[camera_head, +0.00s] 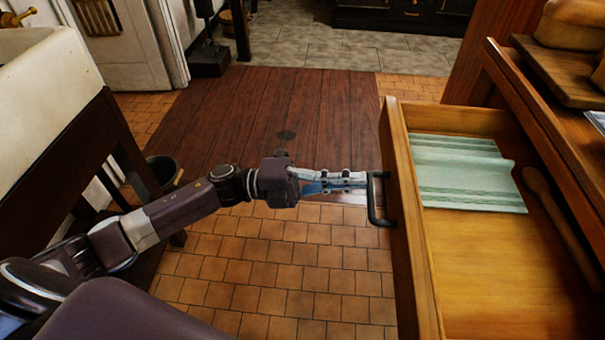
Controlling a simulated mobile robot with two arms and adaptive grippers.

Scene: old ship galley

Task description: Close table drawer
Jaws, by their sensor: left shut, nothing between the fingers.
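The wooden table drawer (413,230) stands pulled out on the right, its front panel facing left. A dark bar handle (371,202) is fixed to that front. A folded green striped cloth (464,172) and a wooden spoon (561,227) lie inside the drawer. My left gripper (364,180) reaches in from the left, with its fingers shut and empty. Its tips are at the upper part of the handle, close to the drawer front; I cannot tell if they touch. My right gripper is not in view.
The wooden table (548,113) on the right carries a cutting board (567,72) with bread. A white sink (45,85) on a dark wooden stand is at the left, with a dark bucket (165,172) beside it. Tiled floor (285,262) lies clear below my arm.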

